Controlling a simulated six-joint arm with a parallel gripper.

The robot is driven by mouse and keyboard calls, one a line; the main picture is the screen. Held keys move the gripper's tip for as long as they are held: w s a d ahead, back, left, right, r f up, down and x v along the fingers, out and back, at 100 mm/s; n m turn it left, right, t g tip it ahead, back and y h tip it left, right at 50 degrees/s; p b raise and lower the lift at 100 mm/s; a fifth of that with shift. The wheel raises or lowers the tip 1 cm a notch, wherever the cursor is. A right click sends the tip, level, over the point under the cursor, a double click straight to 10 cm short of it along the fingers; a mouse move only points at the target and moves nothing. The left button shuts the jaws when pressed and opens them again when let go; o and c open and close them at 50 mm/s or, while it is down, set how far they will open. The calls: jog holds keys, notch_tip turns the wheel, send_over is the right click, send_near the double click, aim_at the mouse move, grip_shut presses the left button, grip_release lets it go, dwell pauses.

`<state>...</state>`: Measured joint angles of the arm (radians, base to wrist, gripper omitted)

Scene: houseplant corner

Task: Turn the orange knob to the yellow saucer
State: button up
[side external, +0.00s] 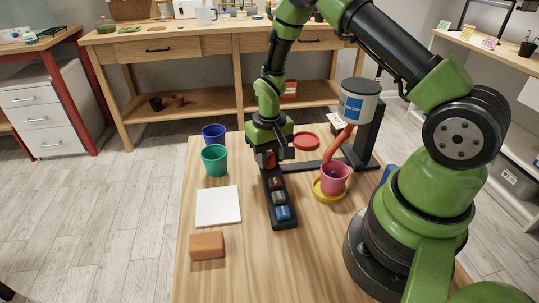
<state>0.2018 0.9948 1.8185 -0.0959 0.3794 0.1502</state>
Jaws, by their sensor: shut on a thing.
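The orange knob (270,160) is at the far end of a black panel (289,224) that lies on the wooden table. My gripper (267,158) points down over that end and is shut on the orange knob, hiding much of it. The yellow saucer (318,194) lies right of the panel with a pink pot (335,178) standing on it. An orange spout (338,147) slopes down from a white canister (359,101) on a black stand and ends at the pink pot.
Brown, grey (279,198) and blue (283,213) knobs follow nearer on the panel. Blue (213,134) and green (214,160) pots, a white square (218,206) and a brown block (208,246) are left. The front middle is clear.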

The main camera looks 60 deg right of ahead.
aim_at(269, 155)
jog(key=shift+n, duration=0.7)
jog(key=o, duration=0.9)
jog(key=shift+r, duration=0.1)
notch_tip(269, 155, up, 10)
jog(key=shift+f, duration=0.1)
